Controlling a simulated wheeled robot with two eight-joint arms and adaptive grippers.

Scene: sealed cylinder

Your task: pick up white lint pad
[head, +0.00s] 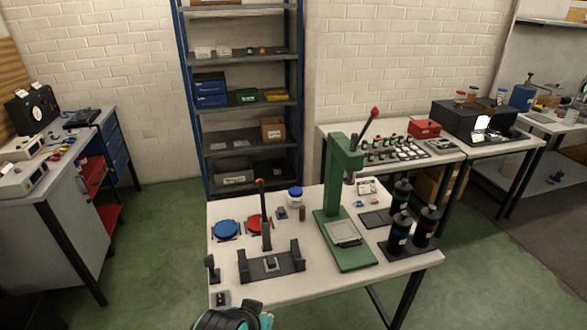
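The near white table (300,285) carries the work things. A small white item (368,186) lies at its back right, behind the dark mat. It may be the white lint pad, but it is too small to tell. Small pieces with white, blue and red on them (372,202) lie just in front of it. A pale flat plate (343,233) lies on the base of the green lever press (331,205). A dark and teal part of my own arm shows at the bottom edge. Neither gripper's fingers can be seen.
A black fixture (271,265) is at front left, with blue (226,229) and red discs and a blue-lidded jar (295,196) behind. A shelf rack (245,95) stands behind.

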